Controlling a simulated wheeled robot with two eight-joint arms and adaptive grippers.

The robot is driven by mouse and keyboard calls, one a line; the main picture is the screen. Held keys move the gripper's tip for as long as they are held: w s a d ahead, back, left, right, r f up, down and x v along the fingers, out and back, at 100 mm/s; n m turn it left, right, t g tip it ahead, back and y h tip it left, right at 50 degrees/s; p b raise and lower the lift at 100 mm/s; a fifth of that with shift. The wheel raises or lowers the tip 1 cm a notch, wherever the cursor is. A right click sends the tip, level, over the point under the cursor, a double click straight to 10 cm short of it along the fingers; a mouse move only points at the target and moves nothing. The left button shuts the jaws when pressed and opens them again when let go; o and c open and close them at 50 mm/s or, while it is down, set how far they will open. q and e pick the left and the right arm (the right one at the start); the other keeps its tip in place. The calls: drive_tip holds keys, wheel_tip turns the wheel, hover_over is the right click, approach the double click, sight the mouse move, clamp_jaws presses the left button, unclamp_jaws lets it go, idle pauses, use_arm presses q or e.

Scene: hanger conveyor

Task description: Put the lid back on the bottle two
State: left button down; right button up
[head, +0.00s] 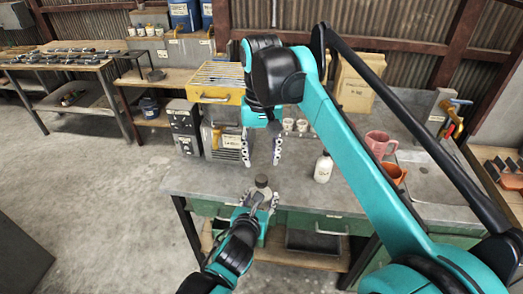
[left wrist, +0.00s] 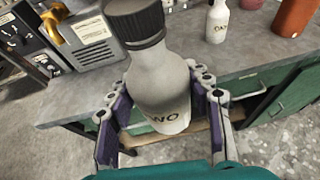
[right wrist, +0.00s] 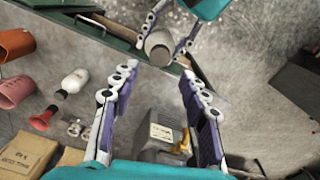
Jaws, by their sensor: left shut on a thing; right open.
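The bottle two (left wrist: 160,85) is pale grey-white with dark lettering, of which "WO" can be read. A dark ridged lid (left wrist: 135,22) sits on top of its neck; whether it is screwed tight I cannot tell. My left gripper (head: 262,199) is shut around the bottle's body and holds it in front of the workbench edge; the dark lid also shows in the head view (head: 262,181). My right gripper (head: 262,158) points down, open and empty, above the bottle and apart from the lid. In the right wrist view the lid (right wrist: 160,55) appears beyond the open fingers.
A second white bottle (head: 323,168) stands on the workbench (head: 210,180). A pink mug (head: 379,142) and an orange cup (head: 393,173) stand farther right.

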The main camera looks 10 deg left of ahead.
sight(262, 178)
drive_tip(key=n, duration=0.5)
drive_tip(key=shift+r, duration=0.2)
drive_tip(key=n, duration=0.5)
drive_tip(key=shift+r, duration=0.15)
drive_tip(key=n, duration=0.4)
drive_tip(key=shift+r+n, duration=0.1)
drive_tip(key=shift+n, duration=0.2)
drive_tip(key=n, duration=0.5)
drive_tip(key=shift+r, duration=0.2)
drive_tip(key=shift+f, duration=0.1)
drive_tip(key=shift+f, duration=3.95)
drive_tip(key=shift+c, duration=0.2)
